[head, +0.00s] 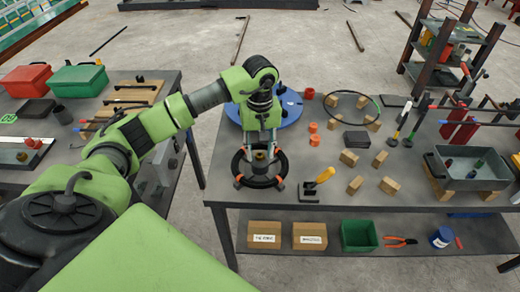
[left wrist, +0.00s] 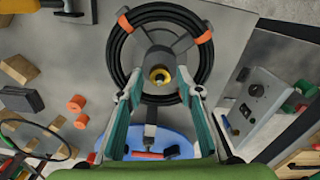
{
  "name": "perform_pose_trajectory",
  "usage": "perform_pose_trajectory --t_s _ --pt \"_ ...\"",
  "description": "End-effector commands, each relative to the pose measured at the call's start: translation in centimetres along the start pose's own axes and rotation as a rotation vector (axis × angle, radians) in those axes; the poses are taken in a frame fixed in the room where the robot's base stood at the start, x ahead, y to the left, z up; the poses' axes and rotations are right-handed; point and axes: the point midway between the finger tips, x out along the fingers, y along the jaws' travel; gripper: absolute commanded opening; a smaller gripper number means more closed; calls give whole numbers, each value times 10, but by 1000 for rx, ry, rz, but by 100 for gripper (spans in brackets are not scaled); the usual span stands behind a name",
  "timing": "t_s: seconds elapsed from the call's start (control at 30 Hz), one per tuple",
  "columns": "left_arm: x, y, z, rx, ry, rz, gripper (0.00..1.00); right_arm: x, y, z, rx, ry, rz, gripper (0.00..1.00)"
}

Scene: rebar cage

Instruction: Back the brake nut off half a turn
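The brake nut (left wrist: 160,76) is a small brass-yellow knob at the hub of a black reel (left wrist: 198,62) with orange clips on its rim. In the head view the nut (head: 260,156) sits at the middle of the reel (head: 257,184) near the table's left front corner. My left gripper (head: 260,148) points down over the hub. In the left wrist view its two fingers (left wrist: 160,88) stand apart, one on each side of the nut, with gaps showing. I cannot tell how far the fingertips are above the nut. My right gripper is not in view.
A blue round disc (head: 287,108) lies behind the reel. A yellow-handled tool on a black base (head: 318,183) stands close to its right. Wooden blocks (head: 349,158), orange pieces (head: 314,139) and a grey tray (head: 468,170) lie further right. A grey box (left wrist: 255,90) shows beyond the table edge.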

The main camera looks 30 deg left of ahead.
Motion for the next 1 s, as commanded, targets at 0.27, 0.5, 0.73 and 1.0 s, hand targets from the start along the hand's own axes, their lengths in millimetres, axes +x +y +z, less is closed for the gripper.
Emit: perform_pose_trajectory --t_s 0.27,0.5,0.73,1.0 --pt "0 0 0 -1 0 0 0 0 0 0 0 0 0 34" --pt "0 0 0 -39 0 0 0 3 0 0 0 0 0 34" --pt "1 0 -1 -170 2 0 0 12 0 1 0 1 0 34" --pt "2 0 -1 -413 2 0 0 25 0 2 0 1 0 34"
